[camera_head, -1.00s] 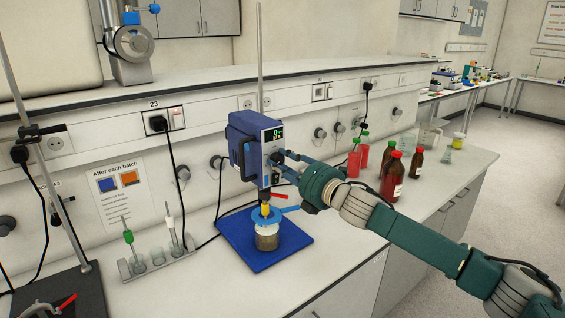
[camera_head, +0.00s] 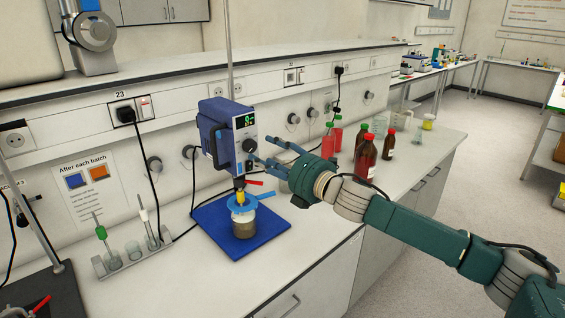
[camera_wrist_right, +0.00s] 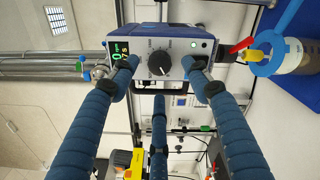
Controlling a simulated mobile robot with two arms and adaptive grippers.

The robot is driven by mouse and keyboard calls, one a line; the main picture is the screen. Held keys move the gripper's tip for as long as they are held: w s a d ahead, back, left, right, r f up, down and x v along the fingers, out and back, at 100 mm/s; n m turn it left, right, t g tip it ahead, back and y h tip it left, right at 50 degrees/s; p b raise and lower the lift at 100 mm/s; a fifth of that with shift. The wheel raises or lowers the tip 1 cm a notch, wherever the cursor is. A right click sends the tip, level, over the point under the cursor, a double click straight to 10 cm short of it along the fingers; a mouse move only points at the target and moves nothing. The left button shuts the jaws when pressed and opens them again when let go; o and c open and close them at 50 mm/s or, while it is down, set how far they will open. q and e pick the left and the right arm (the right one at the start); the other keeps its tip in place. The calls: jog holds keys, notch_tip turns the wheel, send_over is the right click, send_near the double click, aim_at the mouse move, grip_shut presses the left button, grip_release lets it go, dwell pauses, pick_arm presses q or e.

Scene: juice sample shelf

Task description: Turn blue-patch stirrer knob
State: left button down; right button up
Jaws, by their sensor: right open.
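The stirrer (camera_head: 222,130) is a blue box on a vertical rod, with a pale front panel and a lit green display. Its black round knob (camera_head: 249,146) is on that panel and shows clearly in the wrist view (camera_wrist_right: 159,63), with a white pointer mark. My right gripper (camera_head: 264,151) is open and empty, just in front of the panel. In the wrist view its two upper fingers (camera_wrist_right: 162,68) lie on either side of the knob, apart from it, and a third finger is below. My left gripper is not in view.
Below the stirrer, a beaker (camera_head: 244,223) with a blue collar stands on a blue base (camera_head: 212,222). Brown bottles (camera_head: 366,156) and red bottles stand to the right. A tube rack (camera_head: 130,262) is at left. A wall sign (camera_head: 88,190) shows blue and orange patches.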

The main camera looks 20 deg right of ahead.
jog(key=v, duration=0.7)
